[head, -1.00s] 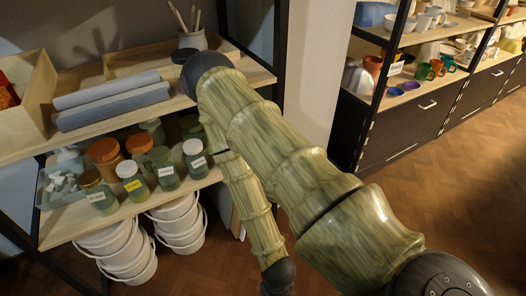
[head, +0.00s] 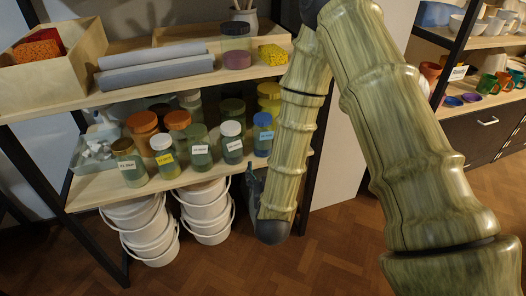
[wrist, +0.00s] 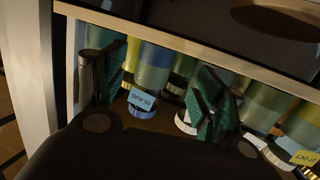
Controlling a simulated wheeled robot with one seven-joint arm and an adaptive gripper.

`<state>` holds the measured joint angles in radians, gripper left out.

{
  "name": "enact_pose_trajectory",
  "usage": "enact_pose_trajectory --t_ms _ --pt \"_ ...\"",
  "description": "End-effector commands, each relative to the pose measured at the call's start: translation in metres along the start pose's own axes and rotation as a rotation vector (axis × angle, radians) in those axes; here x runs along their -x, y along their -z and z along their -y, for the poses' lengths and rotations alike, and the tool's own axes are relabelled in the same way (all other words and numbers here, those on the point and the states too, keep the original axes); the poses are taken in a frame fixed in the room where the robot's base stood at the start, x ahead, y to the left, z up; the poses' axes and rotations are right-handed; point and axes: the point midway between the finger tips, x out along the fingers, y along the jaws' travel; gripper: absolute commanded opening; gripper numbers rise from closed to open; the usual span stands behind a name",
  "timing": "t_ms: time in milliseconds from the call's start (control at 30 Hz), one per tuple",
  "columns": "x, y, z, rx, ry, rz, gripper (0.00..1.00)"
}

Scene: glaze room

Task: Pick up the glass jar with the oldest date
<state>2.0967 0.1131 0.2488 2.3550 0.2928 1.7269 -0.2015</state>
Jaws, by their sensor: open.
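Several glass jars with dated labels stand on the lower shelf in the head view. The front row has a gold-lidded jar (head: 129,170), a yellow-labelled jar with a white lid (head: 161,142), a green-lidded jar (head: 199,158), a white-lidded jar (head: 231,150) and a blue-lidded jar (head: 263,140) at the right end. The dates are too small to read surely there. My gripper (wrist: 155,92) is open, its fingers either side of a bluish-labelled jar (wrist: 152,68) in the wrist view. Its inverted label seems to read 05 AUG; contact is unclear. Gripper partly shows in the head view (head: 253,188).
More jars with orange, green and yellow lids stand behind the front row. The upper shelf (head: 75,97) overhangs them, holding grey rolls (head: 155,70) and an open wooden box (head: 50,82). Stacked white buckets (head: 143,235) stand below. Floor to the right is clear.

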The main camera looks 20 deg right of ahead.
Motion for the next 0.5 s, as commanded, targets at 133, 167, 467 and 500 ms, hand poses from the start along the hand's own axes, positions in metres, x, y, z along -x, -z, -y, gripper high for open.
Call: enact_pose_trajectory --t_ms 133,167,467,500 --pt "-0.006 0.032 0.001 -0.01 -0.037 -0.115 0.7" --pt "-0.007 0.036 0.001 -0.01 -0.042 -0.128 0.7" --pt "-0.04 0.048 -0.001 -0.012 -0.052 -0.152 0.7" --pt "-0.045 0.048 -0.002 -0.012 -0.052 -0.152 0.7"
